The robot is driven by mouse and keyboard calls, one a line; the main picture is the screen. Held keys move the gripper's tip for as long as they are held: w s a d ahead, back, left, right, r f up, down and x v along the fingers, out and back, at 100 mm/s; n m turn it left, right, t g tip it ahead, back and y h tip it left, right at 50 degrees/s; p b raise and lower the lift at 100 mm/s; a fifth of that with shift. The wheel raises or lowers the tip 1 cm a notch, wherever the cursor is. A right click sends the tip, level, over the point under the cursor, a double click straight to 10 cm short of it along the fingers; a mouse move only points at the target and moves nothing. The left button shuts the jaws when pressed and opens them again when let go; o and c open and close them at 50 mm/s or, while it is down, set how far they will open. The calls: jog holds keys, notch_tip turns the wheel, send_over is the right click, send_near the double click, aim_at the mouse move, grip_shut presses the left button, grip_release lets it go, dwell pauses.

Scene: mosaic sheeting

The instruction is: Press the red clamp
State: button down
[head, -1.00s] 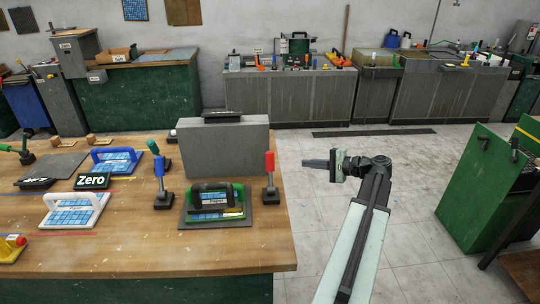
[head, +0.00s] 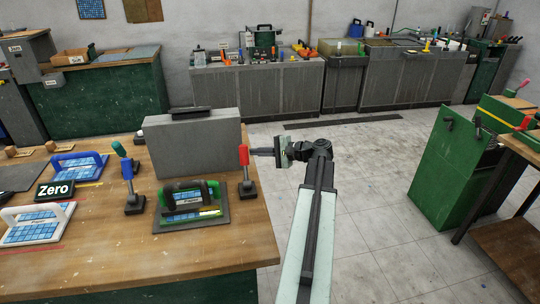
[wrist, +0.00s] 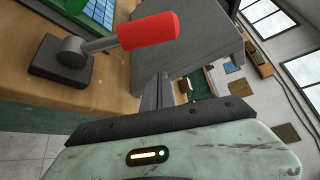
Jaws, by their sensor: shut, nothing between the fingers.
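The red clamp (head: 244,168) stands upright at the right edge of the wooden bench, its red handle above a dark base. In the wrist view the red clamp (wrist: 148,31) lies sideways at the upper left, close to the fingers. My gripper (head: 254,151) is shut and empty, its fingers pointing left, level with the red handle and just right of it in the head view. In the wrist view my gripper (wrist: 166,84) points toward the grey block. I cannot tell whether the fingers touch the clamp; a gap shows in the wrist view.
A grey block (head: 195,147) stands behind the clamp. A green-handled tiled float (head: 190,195) sits on a dark plate left of it. Blue (head: 128,170) and green (head: 120,150) clamps stand further left. A green cabinet (head: 440,170) stands right; floor between is clear.

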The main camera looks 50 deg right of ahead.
aim_at(245, 166)
jog(key=a, duration=0.1)
jog(key=a+r+p, duration=0.1)
jog(key=a, duration=0.1)
jog(key=shift+s+a+r+p, duration=0.2)
jog(key=shift+s+a+p, duration=0.05)
jog(key=shift+s+p, duration=0.1)
